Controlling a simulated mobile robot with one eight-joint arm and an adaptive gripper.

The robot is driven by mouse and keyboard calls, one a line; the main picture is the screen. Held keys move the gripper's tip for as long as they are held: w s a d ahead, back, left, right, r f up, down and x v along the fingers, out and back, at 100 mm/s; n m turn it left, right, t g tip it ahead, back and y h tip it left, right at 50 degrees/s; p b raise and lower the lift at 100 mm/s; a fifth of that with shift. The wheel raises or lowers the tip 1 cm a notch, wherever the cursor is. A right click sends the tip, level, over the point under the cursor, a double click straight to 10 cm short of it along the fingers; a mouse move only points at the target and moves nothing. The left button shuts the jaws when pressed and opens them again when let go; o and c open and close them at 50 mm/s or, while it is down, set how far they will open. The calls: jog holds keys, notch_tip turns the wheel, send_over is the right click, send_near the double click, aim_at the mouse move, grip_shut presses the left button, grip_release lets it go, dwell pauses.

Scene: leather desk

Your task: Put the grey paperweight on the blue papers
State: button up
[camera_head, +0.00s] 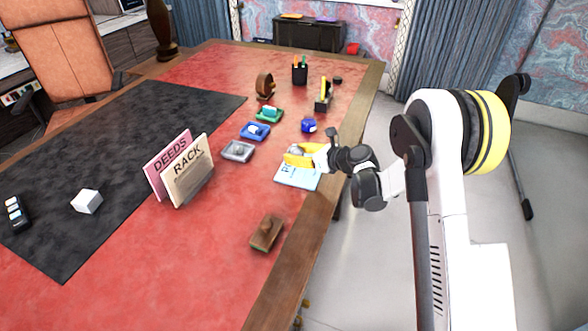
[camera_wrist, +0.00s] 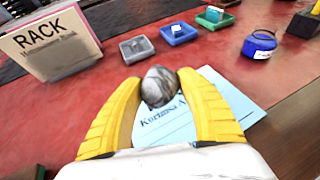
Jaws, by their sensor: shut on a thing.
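The grey paperweight (camera_wrist: 159,87) is a rounded, mottled stone held between the yellow fingers of my gripper (camera_wrist: 158,100) in the wrist view. My gripper is shut on it. In the head view my gripper (camera_head: 300,155) is over the upper part of the blue papers (camera_head: 297,178), and a bit of the paperweight shows grey at its tip. The light blue papers also show in the wrist view (camera_wrist: 222,92), below and behind the paperweight, with printed text partly hidden by my fingers. I cannot tell whether the paperweight touches them.
A grey tray (camera_head: 237,151), a blue tray (camera_head: 255,131) and a green tray (camera_head: 269,115) lie to the left and behind. A blue ink pot (camera_head: 308,126) stands behind the papers. A card rack (camera_head: 190,172) is at left; a wooden blotter (camera_head: 266,233) lies in front.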

aim_at(294, 169)
jog(key=shift+a+f, duration=0.4)
jog(key=shift+f+b, duration=1.1)
jog(key=shift+f, duration=0.65)
jog(key=shift+f, duration=0.1)
jog(key=o, duration=1.3)
